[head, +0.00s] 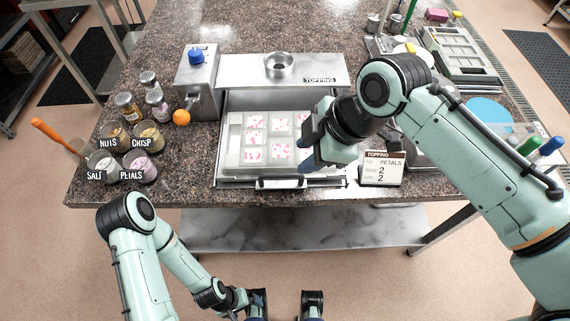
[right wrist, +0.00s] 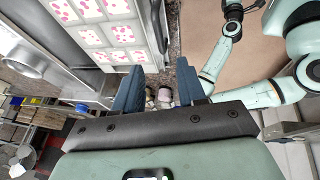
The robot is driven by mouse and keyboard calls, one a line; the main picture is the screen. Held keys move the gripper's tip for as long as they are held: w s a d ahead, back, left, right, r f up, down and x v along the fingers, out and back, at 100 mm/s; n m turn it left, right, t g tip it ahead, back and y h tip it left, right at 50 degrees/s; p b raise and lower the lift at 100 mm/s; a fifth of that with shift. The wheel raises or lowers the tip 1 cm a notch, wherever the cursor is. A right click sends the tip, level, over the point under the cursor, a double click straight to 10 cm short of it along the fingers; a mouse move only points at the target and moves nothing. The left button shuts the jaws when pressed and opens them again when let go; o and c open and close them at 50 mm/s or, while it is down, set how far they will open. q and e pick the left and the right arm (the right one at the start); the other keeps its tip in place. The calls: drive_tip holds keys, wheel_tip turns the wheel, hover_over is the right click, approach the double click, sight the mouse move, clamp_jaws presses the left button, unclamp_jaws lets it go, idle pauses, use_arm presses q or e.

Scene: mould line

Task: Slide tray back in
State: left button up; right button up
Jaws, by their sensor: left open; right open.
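The tray (head: 222,177) is slid out toward the front of the table, below the metal TOPPING station (head: 297,70). It carries a pale mould (head: 236,121) with several cells holding pink-and-white pieces, and has a dark front handle (head: 281,183). My right gripper (head: 308,145) is open and empty at the tray's right side, above its front part; it hides part of that side. In the right wrist view its open fingers (right wrist: 160,88) are near the tray's edge, with nothing between them. My left gripper (head: 258,302) is low at the bottom, open, in front of the table.
Labelled jars (head: 137,166) stand to the left, with an orange ball (head: 181,117) by a grey dispenser (head: 197,82). A TOPPING card (head: 383,168) stands right of the tray. Floor in front is open.

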sight(281, 174)
drive_tip(key=b+x, duration=0.1)
drive_tip(key=x, duration=1)
drive_tip(key=shift+b, duration=0.3)
clamp_jaws()
